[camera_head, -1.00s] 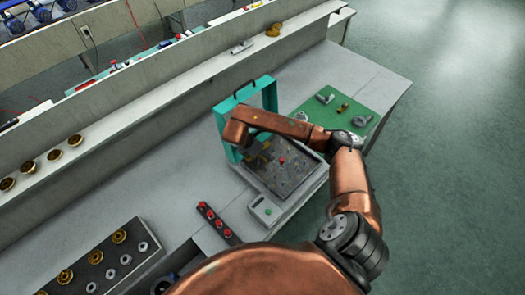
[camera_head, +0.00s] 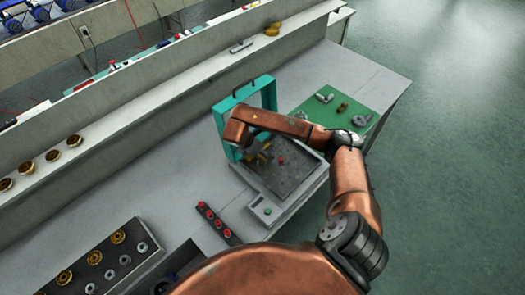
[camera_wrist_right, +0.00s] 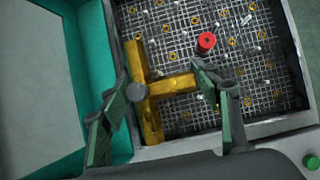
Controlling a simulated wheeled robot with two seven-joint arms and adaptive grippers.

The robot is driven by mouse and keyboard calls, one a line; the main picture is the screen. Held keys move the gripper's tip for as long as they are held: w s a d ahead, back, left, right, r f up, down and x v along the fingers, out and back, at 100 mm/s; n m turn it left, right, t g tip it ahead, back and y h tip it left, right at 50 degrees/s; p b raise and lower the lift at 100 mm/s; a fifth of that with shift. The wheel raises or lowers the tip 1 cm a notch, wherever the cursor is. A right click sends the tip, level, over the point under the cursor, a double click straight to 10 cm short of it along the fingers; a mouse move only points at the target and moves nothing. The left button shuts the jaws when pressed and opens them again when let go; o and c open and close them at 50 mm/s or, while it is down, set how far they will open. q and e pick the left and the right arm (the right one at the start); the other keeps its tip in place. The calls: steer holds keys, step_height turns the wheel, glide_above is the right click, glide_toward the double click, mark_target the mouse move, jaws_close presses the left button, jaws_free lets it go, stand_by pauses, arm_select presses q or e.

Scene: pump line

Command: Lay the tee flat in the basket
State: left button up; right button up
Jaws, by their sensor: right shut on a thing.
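The brass tee (camera_wrist_right: 155,92) shows in the right wrist view over the mesh floor of the basket (camera_wrist_right: 265,70). Its long bar runs up and down the picture and its branch points right. My right gripper (camera_wrist_right: 168,85) is shut on the tee, one fingertip at the bar and the other at the branch end. The bar's lower end overlaps the basket's near rim; I cannot tell whether the tee touches the floor. In the head view the basket (camera_head: 297,178) lies in front of the teal frame, and my right gripper (camera_head: 262,154) is over its left part. My left gripper is not in view.
A red piece (camera_wrist_right: 206,41) stands in the basket, right of the tee. The teal frame (camera_head: 271,92) rises behind the basket. A green mat (camera_head: 345,113) with metal fittings lies to the right. A red-button strip (camera_head: 218,224) and a dark parts block (camera_head: 95,270) are at left.

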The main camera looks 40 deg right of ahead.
mark_target(262, 157)
steer(key=shift+f+b, duration=1.05)
steer(key=shift+f, duration=0.65)
steer(key=shift+s+a+f, duration=0.1)
steer(key=shift+f, duration=0.1)
steer(key=o, duration=1.4)
steer(key=shift+o, duration=0.2)
steer(key=shift+r, duration=0.15)
steer(key=v, duration=1.1)
steer(key=shift+a+r, duration=0.25)
steer(key=shift+r, duration=0.05)
